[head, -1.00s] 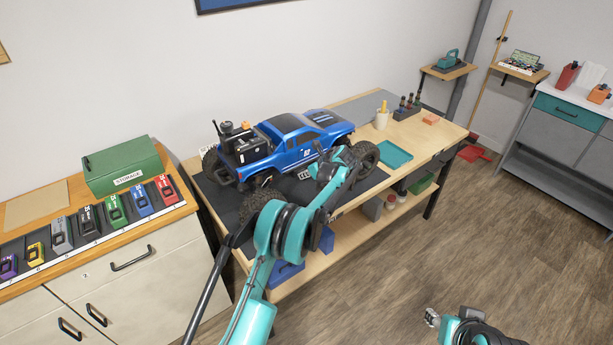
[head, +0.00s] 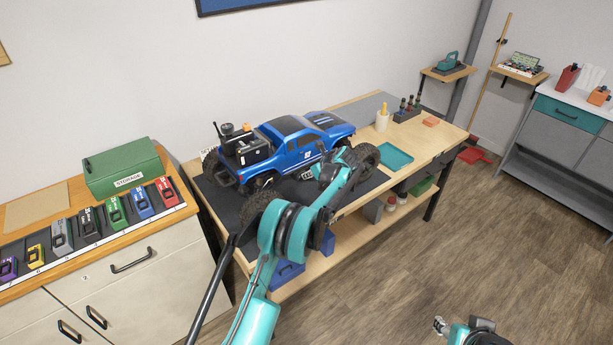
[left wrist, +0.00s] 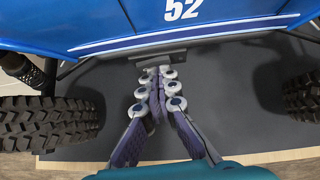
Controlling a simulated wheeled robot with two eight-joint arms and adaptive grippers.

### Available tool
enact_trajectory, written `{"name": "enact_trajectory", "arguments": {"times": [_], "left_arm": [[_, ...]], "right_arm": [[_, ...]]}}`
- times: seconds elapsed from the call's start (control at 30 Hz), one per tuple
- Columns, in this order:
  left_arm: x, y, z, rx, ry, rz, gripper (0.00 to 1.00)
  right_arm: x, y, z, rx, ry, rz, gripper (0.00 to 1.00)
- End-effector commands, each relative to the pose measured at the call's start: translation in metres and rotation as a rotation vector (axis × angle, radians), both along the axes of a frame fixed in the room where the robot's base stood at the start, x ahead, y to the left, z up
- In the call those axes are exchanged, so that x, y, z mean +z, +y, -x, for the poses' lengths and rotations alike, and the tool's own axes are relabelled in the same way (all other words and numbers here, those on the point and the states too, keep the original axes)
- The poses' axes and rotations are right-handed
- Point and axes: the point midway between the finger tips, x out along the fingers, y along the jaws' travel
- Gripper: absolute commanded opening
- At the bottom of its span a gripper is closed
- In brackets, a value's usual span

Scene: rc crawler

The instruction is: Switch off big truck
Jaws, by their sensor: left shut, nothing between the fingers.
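The big blue truck (head: 300,139) with black roof and large black tyres stands on a dark mat (head: 228,202) on the wooden workbench. Its near side, marked 52, fills the top of the left wrist view (left wrist: 185,30). My left gripper (left wrist: 158,72) is shut and empty. It points at a dark flat bar (left wrist: 158,61) under the body side, between the two near wheels; I cannot tell whether its tips touch it. In the head view the left gripper (head: 328,160) partly hides the truck's side. No switch can be made out. My right gripper (head: 440,325) is low at bottom right, away from the bench.
A green storage box (head: 122,167) and a row of coloured packs (head: 88,222) are on the left cabinet. A teal tray (head: 395,157), a cup (head: 382,121) and a bottle rack (head: 407,113) are on the bench's right part.

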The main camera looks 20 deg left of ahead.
Motion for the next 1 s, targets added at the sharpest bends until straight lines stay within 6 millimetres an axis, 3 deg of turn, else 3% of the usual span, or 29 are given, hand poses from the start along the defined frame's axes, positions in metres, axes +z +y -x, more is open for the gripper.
{"name": "enact_trajectory", "arguments": {"times": [0.23, 0.43, 0.7, 1.0], "left_arm": [[0.0, -0.005, 0.002, -0.001, -0.001, 0.0, 0.0], [-0.001, -0.03, 0.011, 0.0, 0.0, 0.0, 0.0], [0.048, -0.068, 0.03, 0.003, 0.0, 0.0, 0.0], [0.07, -0.09, 0.041, 0.004, 0.0, 0.0, 0.0]], "right_arm": [[-0.001, 0.0, 0.0, 0.0, 0.0, 0.0, 0.4], [-0.005, 0.0, 0.0, 0.0, 0.0, 0.0, 0.4], [0.016, 0.0, 0.0, 0.0, 0.0, 0.0, 0.4], [0.023, 0.0, 0.0, 0.0, 0.0, 0.0, 0.4]]}}
